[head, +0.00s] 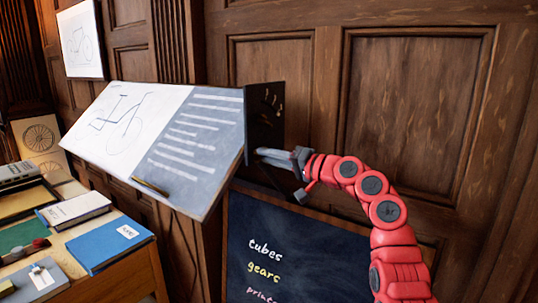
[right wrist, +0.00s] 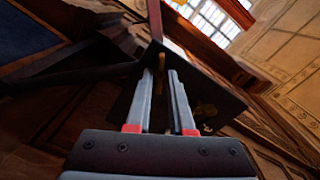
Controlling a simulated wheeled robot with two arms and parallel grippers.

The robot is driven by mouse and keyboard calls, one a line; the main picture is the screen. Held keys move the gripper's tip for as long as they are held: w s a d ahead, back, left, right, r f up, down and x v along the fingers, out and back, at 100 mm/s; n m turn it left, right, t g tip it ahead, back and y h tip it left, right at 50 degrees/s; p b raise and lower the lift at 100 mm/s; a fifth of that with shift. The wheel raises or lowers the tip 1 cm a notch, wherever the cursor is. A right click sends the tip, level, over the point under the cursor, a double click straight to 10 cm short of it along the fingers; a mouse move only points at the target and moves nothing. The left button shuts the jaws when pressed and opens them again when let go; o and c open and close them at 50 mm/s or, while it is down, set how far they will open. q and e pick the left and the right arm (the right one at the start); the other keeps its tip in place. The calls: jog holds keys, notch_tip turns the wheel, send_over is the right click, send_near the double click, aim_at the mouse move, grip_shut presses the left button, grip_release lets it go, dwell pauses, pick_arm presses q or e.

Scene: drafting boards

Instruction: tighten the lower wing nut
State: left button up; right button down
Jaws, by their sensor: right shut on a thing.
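The tilted drafting board (head: 178,135) has a dark side plate (head: 264,122) at its right end. Small brass upper hardware (head: 270,97) shows on this plate. My right gripper (head: 262,153) reaches in from the right to the lower part of the plate. In the right wrist view its fingers (right wrist: 161,72) are close together, shut on a small brass piece (right wrist: 157,75), which I take as the lower wing nut. The fingers hide it in the head view. Another brass piece (right wrist: 206,109) shows right of the fingers. My left gripper is out of view.
A chalkboard (head: 290,255) with lettering stands below the gripper. A wooden desk (head: 135,265) with a blue book (head: 108,245) and other items is at lower left. Wood panelling (head: 415,100) backs the scene. A pencil-like stick (head: 150,187) lies along the board's lower edge.

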jog(key=m+p, duration=0.2)
jog(key=m, duration=0.3)
jog(key=shift+m+p, duration=0.3)
jog(key=shift+p, duration=0.05)
dwell(0.4)
jog(key=c, duration=0.8)
grip_release()
jog(key=shift+d, duration=0.15)
jog(key=b+v, duration=0.4)
jog(key=v, duration=1.3)
jog(key=shift+s, duration=0.1)
